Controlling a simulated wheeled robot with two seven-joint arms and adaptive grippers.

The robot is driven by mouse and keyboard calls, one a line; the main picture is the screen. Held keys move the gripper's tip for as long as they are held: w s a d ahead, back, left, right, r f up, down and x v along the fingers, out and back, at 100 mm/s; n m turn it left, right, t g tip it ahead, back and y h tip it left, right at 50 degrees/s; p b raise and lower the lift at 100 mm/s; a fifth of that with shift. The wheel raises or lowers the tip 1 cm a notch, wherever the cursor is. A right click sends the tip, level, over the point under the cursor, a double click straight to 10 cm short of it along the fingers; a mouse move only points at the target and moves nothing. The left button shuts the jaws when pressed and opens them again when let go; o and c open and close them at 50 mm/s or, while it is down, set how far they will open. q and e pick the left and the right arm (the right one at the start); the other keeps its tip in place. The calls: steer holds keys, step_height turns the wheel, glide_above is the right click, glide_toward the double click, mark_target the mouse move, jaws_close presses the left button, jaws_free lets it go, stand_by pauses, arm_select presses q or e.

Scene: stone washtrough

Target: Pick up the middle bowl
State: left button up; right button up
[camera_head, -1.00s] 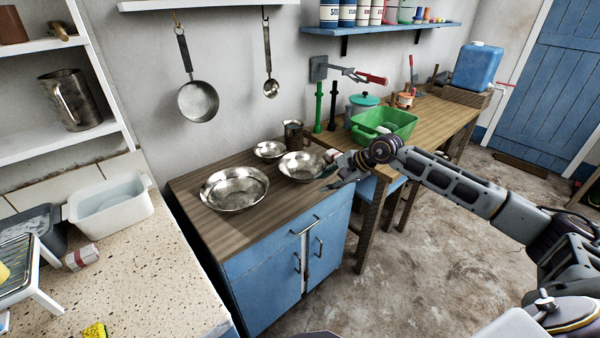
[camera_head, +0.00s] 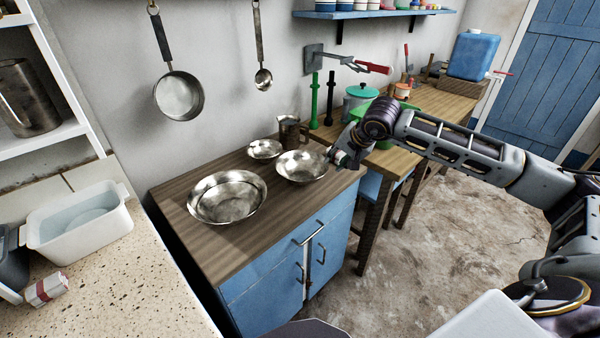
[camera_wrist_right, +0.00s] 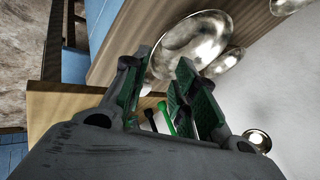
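Three shiny metal bowls stand on the wooden top of a blue cabinet. The medium-sized bowl (camera_head: 300,167) is at the right, the large bowl (camera_head: 227,196) at the left and the small bowl (camera_head: 264,149) behind. My right gripper (camera_head: 336,157) is at the right rim of the medium bowl. In the right wrist view its fingers (camera_wrist_right: 165,60) are spread, with the medium bowl (camera_wrist_right: 190,42) just beyond and partly between the tips. I cannot tell whether they touch the rim. My left gripper is not in view.
A dark metal mug (camera_head: 288,131) stands behind the medium bowl. A green tub (camera_head: 378,110), partly hidden by my right arm, is on the wooden table at the right. A pan (camera_head: 179,95) and a ladle (camera_head: 263,78) hang on the wall. The cabinet top's front is clear.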

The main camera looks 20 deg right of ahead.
steer(key=shift+s, duration=0.1)
glide_toward(323, 172)
steer(key=shift+a+x, duration=0.2)
steer(key=shift+x, duration=0.8)
steer(key=shift+a+x, duration=0.2)
steer(key=shift+x, duration=0.8)
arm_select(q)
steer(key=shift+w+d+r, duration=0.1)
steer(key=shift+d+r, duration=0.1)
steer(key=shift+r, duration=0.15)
arm_select(e)
steer(key=shift+w+f, duration=0.2)
steer(key=shift+f, duration=0.2)
steer(key=shift+w+f, duration=0.25)
steer(key=shift+f, duration=0.15)
steer(key=shift+d+x, duration=0.1)
steer(key=shift+x, duration=0.9)
steer(key=shift+d+x, duration=0.15)
steer(key=shift+x, duration=0.8)
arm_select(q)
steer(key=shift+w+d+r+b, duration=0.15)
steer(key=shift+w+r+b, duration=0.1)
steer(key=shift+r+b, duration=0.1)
arm_select(e)
steer(key=shift+f, duration=0.2)
